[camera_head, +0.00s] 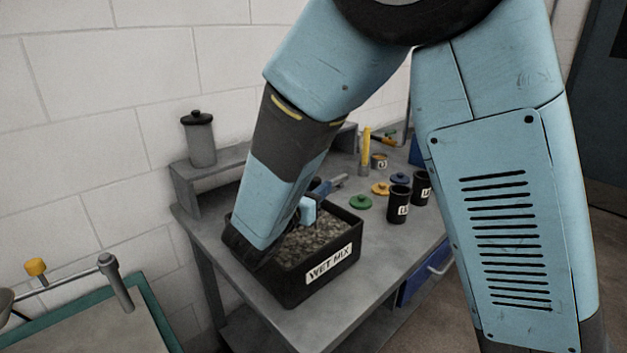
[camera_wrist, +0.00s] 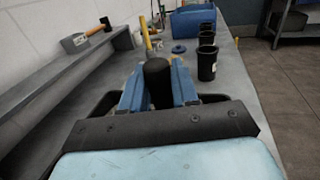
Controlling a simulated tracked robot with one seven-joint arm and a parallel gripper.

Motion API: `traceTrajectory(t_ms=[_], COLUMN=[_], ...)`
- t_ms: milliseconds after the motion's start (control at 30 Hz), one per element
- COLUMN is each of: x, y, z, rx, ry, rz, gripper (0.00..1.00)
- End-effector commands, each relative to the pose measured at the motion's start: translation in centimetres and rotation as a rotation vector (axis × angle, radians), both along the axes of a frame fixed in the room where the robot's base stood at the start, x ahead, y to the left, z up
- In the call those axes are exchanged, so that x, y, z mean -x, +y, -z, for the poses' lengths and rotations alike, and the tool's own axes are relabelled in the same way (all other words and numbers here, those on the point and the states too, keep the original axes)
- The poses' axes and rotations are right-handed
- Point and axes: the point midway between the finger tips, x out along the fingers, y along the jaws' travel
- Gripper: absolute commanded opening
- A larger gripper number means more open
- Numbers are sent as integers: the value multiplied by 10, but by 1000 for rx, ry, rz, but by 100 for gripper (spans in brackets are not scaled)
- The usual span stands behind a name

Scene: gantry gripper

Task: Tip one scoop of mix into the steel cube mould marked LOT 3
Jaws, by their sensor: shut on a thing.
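A black bin labelled WET MIX (camera_head: 290,290) stands on the grey bench, filled with grey, lumpy mix (camera_head: 310,243). My gripper (camera_head: 315,198) is low over the bin, partly hidden behind my own arm. In the wrist view, the blue fingers of my gripper (camera_wrist: 158,92) are shut on a black, rounded handle (camera_wrist: 157,76) that stands up between them. I take it for the scoop's handle; its bowl is hidden, so I cannot tell whether it holds mix. I cannot make out a steel cube mould marked LOT 3 in either view.
Black cups with white labels (camera_head: 398,209) stand on the bench right of the bin, near green (camera_head: 361,202) and yellow lids (camera_head: 381,189). A raised shelf (camera_head: 190,178) with a grey canister (camera_head: 199,140) runs along the wall. Bare bench (camera_head: 375,250) lies before the cups.

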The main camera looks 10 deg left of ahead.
Motion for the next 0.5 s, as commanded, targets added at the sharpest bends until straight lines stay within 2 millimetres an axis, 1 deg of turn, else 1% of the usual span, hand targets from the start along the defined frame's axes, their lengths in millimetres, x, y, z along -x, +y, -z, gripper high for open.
traceTrajectory(t_ms=[133, 500], x=[1, 22], y=[1, 19], z=[10, 9], rx=[1, 0], ry=[0, -1], rz=[-1, -3], gripper=[5, 5])
